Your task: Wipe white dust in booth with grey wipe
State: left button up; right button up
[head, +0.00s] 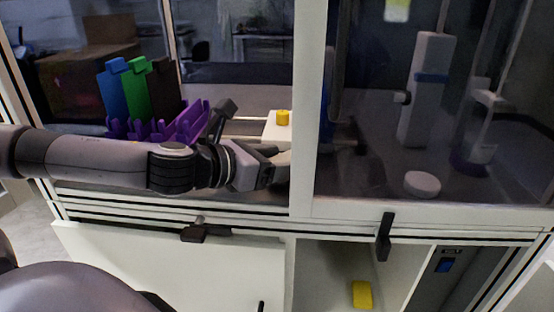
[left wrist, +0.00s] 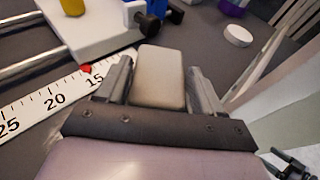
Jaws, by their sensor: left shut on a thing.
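My left gripper (head: 278,166) reaches into the booth through the opening on the left, just beside the white upright post. In the left wrist view the gripper (left wrist: 158,82) is shut on the grey wipe (left wrist: 158,76), a rounded pale grey block held between its two fingers. The wipe is over or close to the dark booth floor (left wrist: 202,38); I cannot tell whether it touches. I cannot make out any white dust in either view. My right gripper is not in view.
A white block with a yellow knob (head: 283,117) stands behind the gripper. A ruler strip (left wrist: 52,98) lies left of the wipe. A purple rack (head: 160,128) with coloured plates stands at left. A white disc (head: 422,183) lies behind the right glass.

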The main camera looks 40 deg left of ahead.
pick_arm(q)
jog(key=shift+f+b, duration=0.6)
jog(key=shift+f, duration=0.1)
jog(key=shift+a+r+p, duration=0.15)
jog(key=shift+r+p, duration=0.05)
jog(key=shift+p, duration=0.35)
jog(key=shift+s+a+r+p, duration=0.1)
jog(key=shift+s+a+p, duration=0.2)
jog(key=shift+p, duration=0.55)
jog(key=p, duration=0.2)
jog(key=a+p, duration=0.1)
jog(key=p, duration=0.1)
jog(key=shift+s+a, duration=0.3)
jog(key=shift+s, duration=0.1)
jog(key=shift+s+a+f+p, duration=0.2)
jog(key=shift+p, duration=0.65)
jog(key=shift+s+a+f, duration=0.2)
jog(key=shift+a, duration=0.05)
jog(key=shift+s+a+f, duration=0.1)
jog(key=shift+s+a, duration=0.4)
jog(key=shift+a, duration=0.3)
jog(key=shift+s+a+f, duration=0.1)
jog(key=shift+s+a, duration=0.4)
jog(key=shift+a, duration=0.3)
jog(key=shift+s+a+r, duration=0.1)
jog(key=shift+s+a, duration=0.25)
jog(key=shift+a, duration=0.25)
jog(key=shift+s+a+r, duration=0.1)
jog(key=shift+s+a, duration=0.2)
jog(key=shift+a, duration=0.25)
